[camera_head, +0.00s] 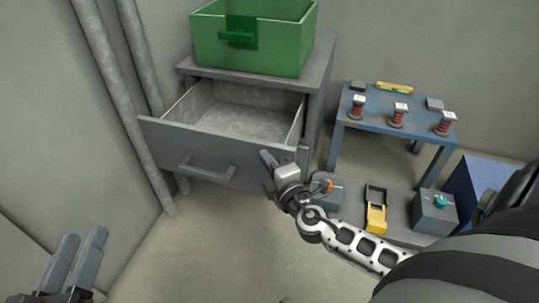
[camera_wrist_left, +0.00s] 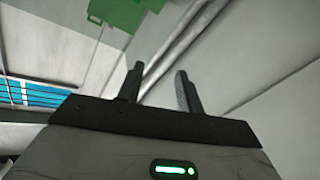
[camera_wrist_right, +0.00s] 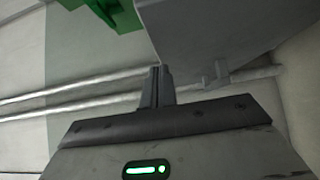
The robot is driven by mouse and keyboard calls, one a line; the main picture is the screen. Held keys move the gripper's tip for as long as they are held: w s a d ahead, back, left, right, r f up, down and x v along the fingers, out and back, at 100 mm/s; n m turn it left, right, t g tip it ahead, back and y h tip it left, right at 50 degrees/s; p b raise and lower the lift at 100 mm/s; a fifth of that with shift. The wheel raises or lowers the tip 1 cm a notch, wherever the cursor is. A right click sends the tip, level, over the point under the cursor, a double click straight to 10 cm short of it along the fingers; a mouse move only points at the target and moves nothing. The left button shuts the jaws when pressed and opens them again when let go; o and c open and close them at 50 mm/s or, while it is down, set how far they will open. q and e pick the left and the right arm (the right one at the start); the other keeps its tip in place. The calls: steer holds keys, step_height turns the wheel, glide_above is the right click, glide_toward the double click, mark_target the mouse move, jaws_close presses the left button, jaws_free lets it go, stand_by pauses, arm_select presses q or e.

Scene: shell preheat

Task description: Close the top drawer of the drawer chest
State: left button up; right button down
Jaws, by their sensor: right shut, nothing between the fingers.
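The grey drawer chest (camera_head: 318,110) stands against the back wall. Its top drawer (camera_head: 212,158) is pulled out well clear of the chest and looks empty inside. A bar handle (camera_head: 206,168) is on the drawer front, and it also shows in the right wrist view (camera_wrist_right: 220,72). My right gripper (camera_head: 266,158) is shut and empty at the right end of the drawer front; I cannot tell whether it touches. My left gripper (camera_head: 85,240) is open and empty at the lower left, apart from the drawer; its spread fingers show in the left wrist view (camera_wrist_left: 160,82).
A green bin (camera_head: 285,42) sits on top of the chest. Vertical pipes (camera_head: 133,90) run left of the drawer. A blue table (camera_head: 405,130) with red spools stands at right, above a low grey platform (camera_head: 400,222) with several items. The floor before the drawer is clear.

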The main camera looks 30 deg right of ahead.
steer(key=shift+w+d, duration=0.45)
steer(key=shift+d, duration=0.1)
arm_select(q)
steer(key=shift+w+r, duration=0.1)
steer(key=shift+r, duration=0.05)
arm_select(e)
steer(key=shift+d, duration=0.1)
arm_select(q)
steer(key=shift+r, duration=0.1)
